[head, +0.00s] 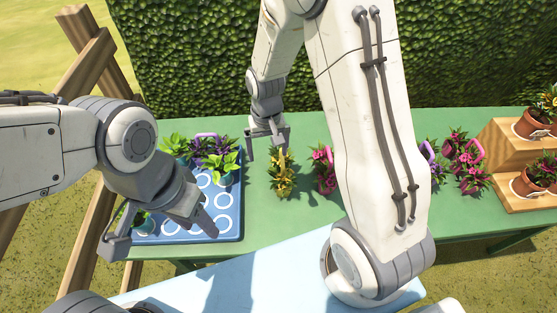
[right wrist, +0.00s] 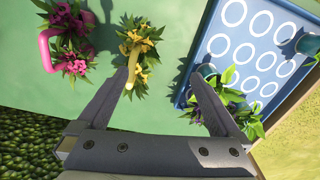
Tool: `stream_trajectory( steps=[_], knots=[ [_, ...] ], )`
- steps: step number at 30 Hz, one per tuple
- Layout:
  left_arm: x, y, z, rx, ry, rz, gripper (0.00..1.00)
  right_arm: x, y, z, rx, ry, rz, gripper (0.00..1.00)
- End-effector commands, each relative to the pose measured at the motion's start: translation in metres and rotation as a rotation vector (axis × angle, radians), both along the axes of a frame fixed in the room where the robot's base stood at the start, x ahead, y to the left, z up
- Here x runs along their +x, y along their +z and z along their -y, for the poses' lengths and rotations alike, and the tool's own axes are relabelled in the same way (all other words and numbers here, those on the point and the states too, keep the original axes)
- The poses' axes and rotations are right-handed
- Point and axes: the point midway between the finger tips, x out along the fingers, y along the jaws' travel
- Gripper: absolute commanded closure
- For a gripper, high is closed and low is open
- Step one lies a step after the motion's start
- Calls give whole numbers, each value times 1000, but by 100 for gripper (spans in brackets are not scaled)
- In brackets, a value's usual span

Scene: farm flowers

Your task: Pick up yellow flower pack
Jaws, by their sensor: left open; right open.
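The yellow flower pack (head: 282,175) stands on the green table, with yellow blooms and green leaves. In the right wrist view the yellow flower pack (right wrist: 138,55) shows its yellow handle, by the tip of the left-hand finger. My right gripper (head: 267,147) is open and empty, above and just behind the pack; its jaws (right wrist: 160,85) are spread wide. Whether a finger touches the pack, I cannot tell. My left gripper (head: 160,232) is open and empty over the front left of the blue tray (head: 228,228).
The blue tray with white rings holds several potted plants and a purple flower pack (head: 212,150). A pink flower pack (head: 324,168) stands close to the right of the yellow one. More packs (head: 466,160) and a wooden step stand (head: 510,150) are further right. A hedge (head: 190,60) rises behind.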

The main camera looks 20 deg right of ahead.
Motion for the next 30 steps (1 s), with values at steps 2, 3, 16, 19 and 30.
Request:
stream_trajectory(
  steps=[2, 3, 16, 19, 30],
  knots=[
    [0, 13, 0, 0, 0, 0, 50, 11, -14, 23, -5, -79, -12, 0],
    [0, 15, 0, 0, 0, 0, 50, 15, -21, 31, -6, -106, -12, 0],
    [0, 25, 0, 0, 1, 0, 50, 21, -82, 49, -9, -166, -16, 0],
    [0, 26, 0, 0, 1, 0, 50, 21, -90, 49, -9, -166, -14, 0],
    [0, 44, 0, 0, 1, 0, 50, 21, -126, 49, -9, -165, -16, 0]
  ],
)
